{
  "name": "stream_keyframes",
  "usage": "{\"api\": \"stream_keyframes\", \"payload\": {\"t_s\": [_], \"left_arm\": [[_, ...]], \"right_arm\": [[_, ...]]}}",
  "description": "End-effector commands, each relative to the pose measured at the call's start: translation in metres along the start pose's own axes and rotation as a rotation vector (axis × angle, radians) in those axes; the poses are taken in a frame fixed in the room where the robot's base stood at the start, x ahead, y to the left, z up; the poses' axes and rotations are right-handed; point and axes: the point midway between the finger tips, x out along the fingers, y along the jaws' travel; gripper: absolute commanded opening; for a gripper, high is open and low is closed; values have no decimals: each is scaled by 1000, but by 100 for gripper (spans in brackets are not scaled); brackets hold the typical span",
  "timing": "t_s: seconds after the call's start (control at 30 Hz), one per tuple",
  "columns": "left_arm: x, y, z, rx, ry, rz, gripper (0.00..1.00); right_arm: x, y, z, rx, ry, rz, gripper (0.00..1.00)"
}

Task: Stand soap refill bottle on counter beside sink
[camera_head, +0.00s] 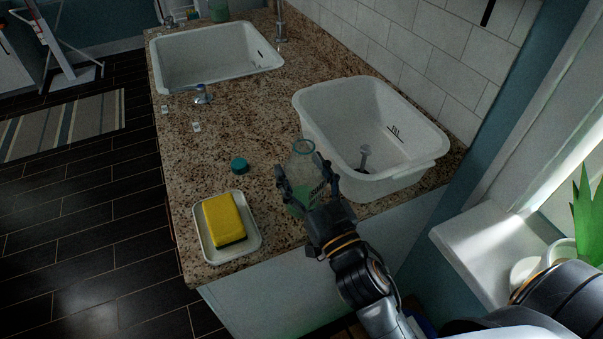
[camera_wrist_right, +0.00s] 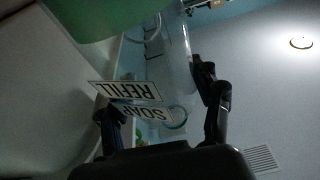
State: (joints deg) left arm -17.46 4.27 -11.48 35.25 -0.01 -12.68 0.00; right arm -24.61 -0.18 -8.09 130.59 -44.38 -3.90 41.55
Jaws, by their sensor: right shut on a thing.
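The soap refill bottle (camera_head: 303,160) is clear with green liquid low in it and has an open top. It appears roughly upright over the front part of the counter (camera_head: 190,170), left of the white basin. My right gripper (camera_head: 302,180) is shut around it, one finger on each side. In the right wrist view its "SOAP REFILL" label (camera_wrist_right: 128,98) shows upside down between the fingers (camera_wrist_right: 160,108). I cannot tell whether its base touches the counter. The white sink (camera_head: 215,62) is set in the far end of the counter. My left gripper is not in view.
A white basin (camera_head: 345,105) with a dark object inside stands right of the bottle. A teal cap (camera_head: 239,164) and a yellow sponge (camera_head: 223,217) on a white dish (camera_head: 248,248) lie to the left. Counter between sink and cap is mostly clear. A window sill (camera_head: 480,245) is at right.

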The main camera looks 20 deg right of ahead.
Motion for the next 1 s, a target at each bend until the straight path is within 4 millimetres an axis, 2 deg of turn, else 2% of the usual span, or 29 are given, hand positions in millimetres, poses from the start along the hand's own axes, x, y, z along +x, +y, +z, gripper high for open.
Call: {"api": "stream_keyframes", "payload": {"t_s": [0.13,0.3,0.33,0.43,0.77,0.87,1.0], "left_arm": [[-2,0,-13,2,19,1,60],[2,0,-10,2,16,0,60],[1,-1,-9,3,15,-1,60],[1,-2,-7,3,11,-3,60],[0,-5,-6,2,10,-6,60],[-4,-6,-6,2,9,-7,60],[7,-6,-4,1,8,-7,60]], "right_arm": [[0,0,-1,1,-2,0,4],[-1,0,4,0,-3,1,4],[-1,0,4,0,-4,1,68],[0,0,4,0,-4,1,88],[0,0,3,0,-3,0,88],[1,0,-3,0,-3,0,88],[-19,0,4,2,-7,2,88]]}}
